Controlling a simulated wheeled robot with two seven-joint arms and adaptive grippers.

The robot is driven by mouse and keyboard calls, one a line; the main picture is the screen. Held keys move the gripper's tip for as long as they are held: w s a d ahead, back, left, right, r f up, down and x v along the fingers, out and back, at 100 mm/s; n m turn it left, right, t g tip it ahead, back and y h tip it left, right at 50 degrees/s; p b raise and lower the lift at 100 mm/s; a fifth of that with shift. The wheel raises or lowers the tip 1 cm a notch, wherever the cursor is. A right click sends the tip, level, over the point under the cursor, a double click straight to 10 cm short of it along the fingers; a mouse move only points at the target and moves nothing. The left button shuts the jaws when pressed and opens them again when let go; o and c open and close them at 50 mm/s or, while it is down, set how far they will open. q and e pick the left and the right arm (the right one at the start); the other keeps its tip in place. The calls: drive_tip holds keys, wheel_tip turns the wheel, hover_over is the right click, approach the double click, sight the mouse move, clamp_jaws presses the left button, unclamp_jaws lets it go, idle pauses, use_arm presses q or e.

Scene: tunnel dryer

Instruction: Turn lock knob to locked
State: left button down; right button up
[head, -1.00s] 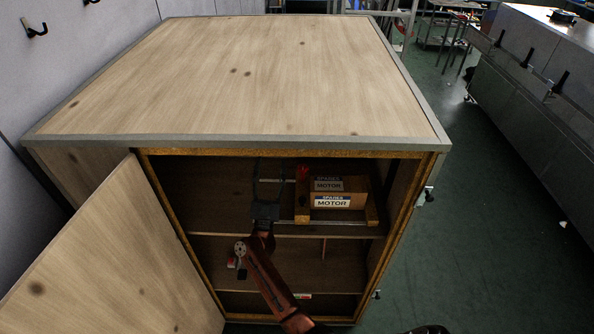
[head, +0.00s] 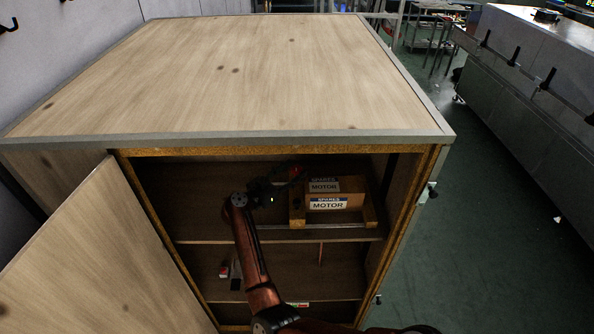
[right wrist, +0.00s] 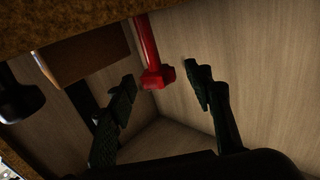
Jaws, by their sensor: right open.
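The red lock knob (head: 297,173) is at the left end of the wooden slide frame on the cabinet's upper shelf. In the right wrist view the red knob (right wrist: 154,62) is a bar with a blocky end, lying ahead of and between my fingers. My right gripper (head: 282,180) reaches into the cabinet from below, turned right toward the knob. In the right wrist view its black fingers (right wrist: 162,76) are apart with nothing held between them. Whether either finger touches the knob I cannot tell. My left gripper does not show.
A box labelled SPARES MOTOR (head: 328,204) sits in the wooden frame (head: 370,210). The cabinet door (head: 85,260) stands open on the left. The cabinet top (head: 230,80) lies above the opening.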

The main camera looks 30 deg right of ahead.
drive_tip(key=shift+w+d, duration=0.2)
drive_tip(key=shift+d, duration=0.45)
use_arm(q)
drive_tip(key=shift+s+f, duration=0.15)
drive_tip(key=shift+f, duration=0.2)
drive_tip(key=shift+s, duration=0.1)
use_arm(e)
drive_tip(key=shift+d, duration=0.1)
drive_tip(key=shift+r, duration=0.1)
drive_tip(key=shift+c, duration=0.4)
drive_tip(key=shift+c, duration=0.9)
drive_tip(key=c, duration=0.9)
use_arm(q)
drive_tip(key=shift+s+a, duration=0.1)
